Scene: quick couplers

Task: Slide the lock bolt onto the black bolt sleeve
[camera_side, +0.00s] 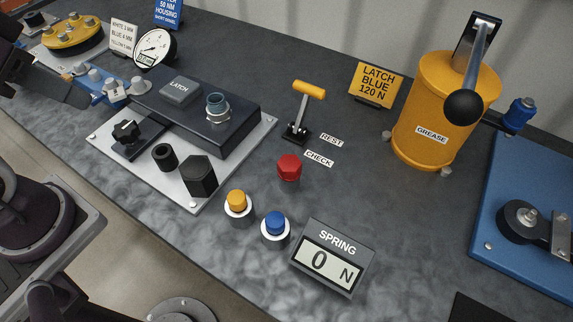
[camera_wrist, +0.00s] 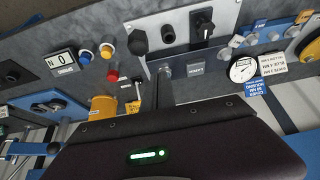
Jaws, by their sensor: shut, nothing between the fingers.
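A metal base plate (camera_side: 183,190) carries a dark block labelled LATCH (camera_side: 180,90) with a ringed metal fitting (camera_side: 217,108). Along its near side stand a black star knob on a dark slide (camera_side: 126,132), a hollow black sleeve (camera_side: 164,157) and a tall black hexagonal piece (camera_side: 199,176). I cannot tell for sure which is the lock bolt. The sleeve also shows in the wrist view (camera_wrist: 168,35), between the hexagonal piece (camera_wrist: 139,41) and the knob (camera_wrist: 203,25). My gripper (camera_wrist: 164,88) is shut and empty; its fingers overlap the block's edge in the wrist view. I cannot make out its fingertips in the side view.
A yellow T-handle lever (camera_side: 309,90), red button (camera_side: 289,167), orange button (camera_side: 237,203), blue button (camera_side: 275,226) and SPRING display reading 0 N (camera_side: 333,258) lie right of the plate. A GREASE can (camera_side: 432,110) stands further right. A gauge (camera_side: 155,48) stands behind.

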